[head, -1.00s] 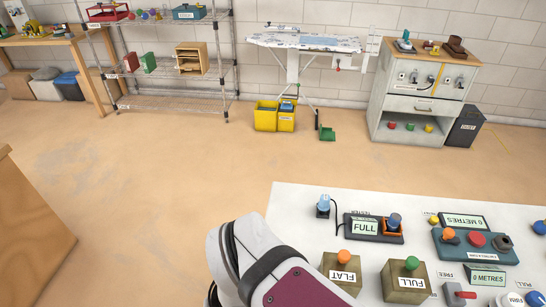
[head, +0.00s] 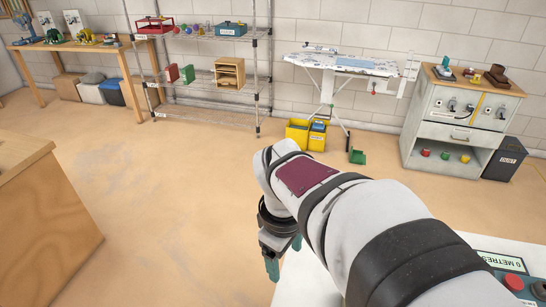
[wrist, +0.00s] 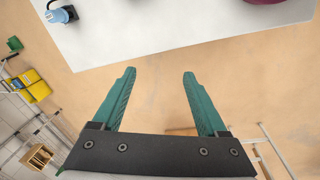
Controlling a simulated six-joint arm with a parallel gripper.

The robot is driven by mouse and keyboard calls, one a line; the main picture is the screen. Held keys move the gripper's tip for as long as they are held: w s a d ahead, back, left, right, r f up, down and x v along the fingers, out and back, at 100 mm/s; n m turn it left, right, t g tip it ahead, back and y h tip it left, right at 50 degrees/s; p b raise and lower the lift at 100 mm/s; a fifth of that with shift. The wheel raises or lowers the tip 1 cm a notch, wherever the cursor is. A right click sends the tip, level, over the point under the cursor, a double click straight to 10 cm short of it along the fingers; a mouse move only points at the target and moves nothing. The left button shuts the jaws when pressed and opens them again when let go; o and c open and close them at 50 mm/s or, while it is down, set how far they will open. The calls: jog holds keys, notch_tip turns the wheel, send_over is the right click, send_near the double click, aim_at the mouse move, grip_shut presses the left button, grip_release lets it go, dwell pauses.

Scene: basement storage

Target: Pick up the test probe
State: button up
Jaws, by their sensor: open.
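A light-blue piece with a dark base (wrist: 62,14), which looks like the test probe, stands on the white table (wrist: 150,35) at the upper left of the wrist view. In the head view my arm hides that part of the table. My gripper (wrist: 159,73) is open and empty, its two teal fingers apart over the floor just off the table's edge. In the head view my gripper (head: 284,257) hangs fingers down near the left edge of the table, apart from the probe.
A display reading 0 METRES (head: 502,262) and a red button (head: 513,282) show on the table at the lower right. A wooden cabinet (head: 45,215) stands at the left. Shelves, yellow bins (head: 297,133) and a grey cabinet (head: 455,130) line the wall. The floor between is clear.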

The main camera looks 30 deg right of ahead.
jog(key=w+d+f+n+h, duration=0.1)
jog(key=w+d+f+n, duration=0.15)
jog(key=d+n, duration=0.35)
jog(key=w+d+f+n+h, duration=0.1)
jog(key=w+d+n, duration=0.2)
jog(key=d, duration=0.6)
jog(key=w+d+f+n+h, duration=0.1)
jog(key=w+d+n, duration=0.1)
jog(key=d+n, duration=0.4)
jog(key=x, duration=0.5)
jog(key=d+x, duration=0.1)
jog(key=x, duration=1.1)
jog(key=shift+d+r, duration=0.15)
jog(key=shift+d, duration=0.1)
grip_shut()
